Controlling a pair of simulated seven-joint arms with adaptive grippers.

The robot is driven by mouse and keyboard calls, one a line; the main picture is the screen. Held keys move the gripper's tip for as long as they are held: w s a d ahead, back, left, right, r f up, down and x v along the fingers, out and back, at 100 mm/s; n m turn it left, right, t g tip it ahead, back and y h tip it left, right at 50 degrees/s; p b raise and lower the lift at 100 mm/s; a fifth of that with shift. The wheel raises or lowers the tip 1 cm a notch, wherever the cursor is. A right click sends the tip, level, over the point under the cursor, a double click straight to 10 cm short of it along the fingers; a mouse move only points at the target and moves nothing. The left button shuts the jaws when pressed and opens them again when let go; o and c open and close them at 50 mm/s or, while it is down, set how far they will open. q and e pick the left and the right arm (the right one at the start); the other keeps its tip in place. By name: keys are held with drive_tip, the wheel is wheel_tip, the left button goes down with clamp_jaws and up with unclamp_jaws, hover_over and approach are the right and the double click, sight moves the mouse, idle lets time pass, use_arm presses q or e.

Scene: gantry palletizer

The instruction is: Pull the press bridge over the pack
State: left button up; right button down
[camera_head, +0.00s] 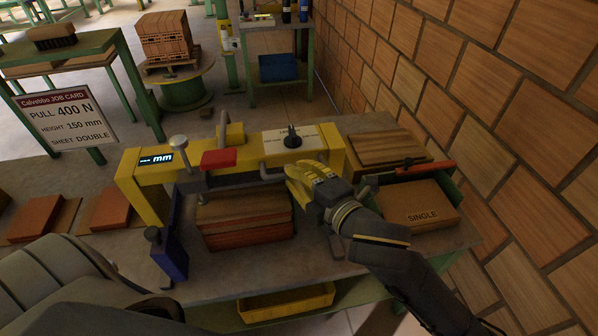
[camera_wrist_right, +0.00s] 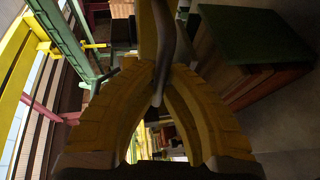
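The yellow press bridge (camera_head: 255,147) spans the bench with a lit "mm" display (camera_head: 156,159), a red block (camera_head: 218,159), a black knob (camera_head: 292,138) and a grey bar handle (camera_head: 271,172). The pack (camera_head: 245,217), a stack of reddish-brown sheets, lies in front of and below the beam. My right gripper (camera_head: 298,178) is at the handle, right of the pack's top. In the right wrist view its yellow fingers (camera_wrist_right: 161,84) close in from both sides on the grey handle (camera_wrist_right: 166,48). My left arm shows at lower left; its gripper is out of view.
A "SINGLE" stack (camera_head: 421,203) and a brown board stack (camera_head: 385,149) lie to the right. A dark blue plate (camera_head: 170,253) stands left of the pack. A job card (camera_head: 67,117) reads 400 N, 150 mm, DOUBLE. A yellow tray (camera_head: 287,302) is below the bench. A brick wall bounds the right.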

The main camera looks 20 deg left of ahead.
drive_tip(key=c, duration=1.5)
unclamp_jaws()
drive_tip(key=shift+s+f, duration=0.1)
drive_tip(key=shift+s, duration=0.05)
drive_tip(key=shift+o, duration=0.2)
drive_tip(key=v, duration=0.7)
drive_tip(key=shift+d, duration=0.2)
